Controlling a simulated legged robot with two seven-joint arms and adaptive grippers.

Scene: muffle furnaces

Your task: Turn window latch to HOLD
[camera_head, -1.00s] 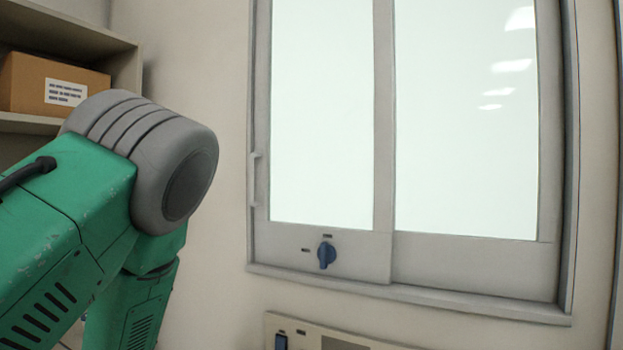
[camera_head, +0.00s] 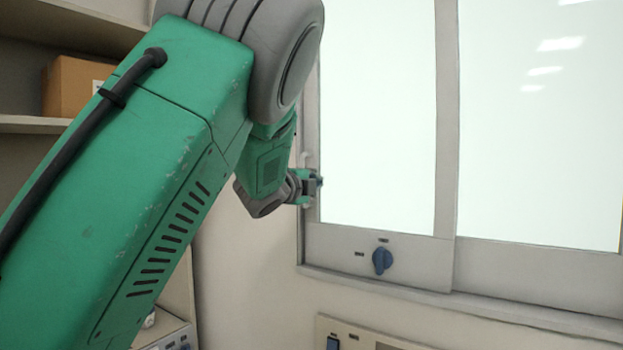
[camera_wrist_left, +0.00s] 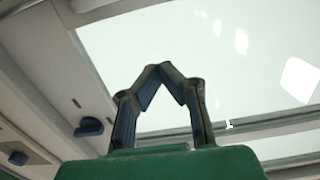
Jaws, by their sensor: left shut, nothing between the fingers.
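The window latch (camera_head: 382,261) is a blue knob on the lower frame of the left window pane, with small dark marks to its left and above it. Its grip points roughly upright. It also shows in the wrist view (camera_wrist_left: 89,127), left of the fingers. My left gripper (camera_head: 318,182) is in front of the window's left edge, above and to the left of the latch and apart from it. In the wrist view its fingertips (camera_wrist_left: 167,72) meet, with nothing between them. My right gripper is not in view.
The sliding window (camera_head: 378,130) has a pale frame and a slim handle at its left edge, partly behind my gripper. A panel (camera_head: 345,330) with a blue switch sits below the window. Shelves with a cardboard box (camera_head: 70,88) stand at the left.

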